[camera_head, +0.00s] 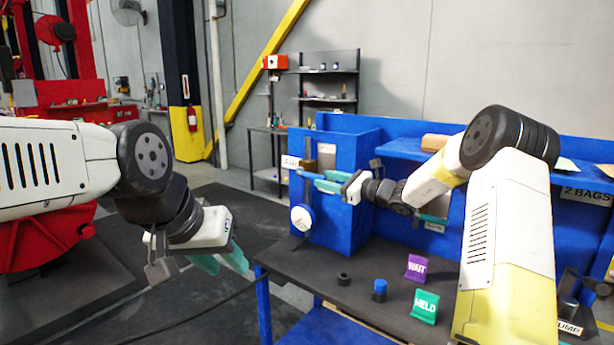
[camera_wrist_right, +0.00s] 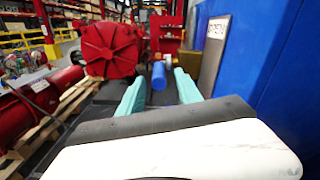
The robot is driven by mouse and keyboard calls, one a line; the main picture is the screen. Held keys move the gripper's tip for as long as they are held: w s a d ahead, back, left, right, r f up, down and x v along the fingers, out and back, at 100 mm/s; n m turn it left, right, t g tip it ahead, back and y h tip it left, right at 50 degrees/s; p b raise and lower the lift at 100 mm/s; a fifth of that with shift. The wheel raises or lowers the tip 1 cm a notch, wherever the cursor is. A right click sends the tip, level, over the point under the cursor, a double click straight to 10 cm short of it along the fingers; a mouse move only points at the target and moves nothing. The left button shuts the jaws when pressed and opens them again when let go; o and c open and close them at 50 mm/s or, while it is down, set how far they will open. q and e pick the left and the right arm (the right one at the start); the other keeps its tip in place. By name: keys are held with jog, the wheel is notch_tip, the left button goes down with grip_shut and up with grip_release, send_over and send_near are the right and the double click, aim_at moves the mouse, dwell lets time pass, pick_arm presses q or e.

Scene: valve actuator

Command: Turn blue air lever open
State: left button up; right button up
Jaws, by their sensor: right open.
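The blue air lever (camera_wrist_right: 158,76) shows in the right wrist view as a short blue bar between my right gripper's teal fingers. In the head view, the lever (camera_head: 307,174) is partly hidden and juts from the blue cabinet's front, by a brown fitting (camera_head: 308,165). My right gripper (camera_head: 322,182) is open at the lever, one finger on each side; it also shows in the right wrist view (camera_wrist_right: 158,88). Whether a finger touches the lever I cannot tell. My left gripper (camera_head: 225,262) hangs empty to the left of the table, its teal fingers apart.
The blue cabinet (camera_head: 349,150) carries a white gauge (camera_head: 302,217). A label reading OPEN (camera_wrist_right: 214,45) is close beside the right finger. The dark table (camera_head: 360,310) holds a purple WAIT sign (camera_head: 416,268), a green HELD sign (camera_head: 425,306) and a blue-topped knob (camera_head: 379,289).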

aim_at(303, 174)
jog(key=x, duration=0.7)
jog(key=shift+a, duration=0.15)
jog(key=shift+c, duration=0.2)
grip_shut()
dwell(1.0)
